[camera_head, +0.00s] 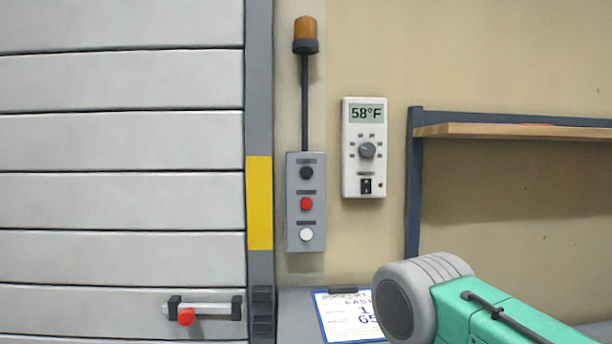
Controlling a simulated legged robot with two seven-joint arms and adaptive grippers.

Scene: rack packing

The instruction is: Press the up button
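A grey control box (291,220) is mounted on the wall to the right of the shutter door. It has a black button (306,173) at the top, a red button (306,204) in the middle and a white button (306,234) at the bottom. The small labels above the buttons are too small to read, so I cannot tell which one is up. My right arm reaches in at the lower right, but its gripper is not visible. My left gripper is out of view. Nothing touches the buttons.
The slatted shutter door (120,140) is down on the left, with a red-knobbed latch (186,317). An amber beacon (305,30) stands above the box. A thermostat (364,185) reads 58°F. A clipboard (345,312) lies on a grey surface below; a shelf (520,131) is at right.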

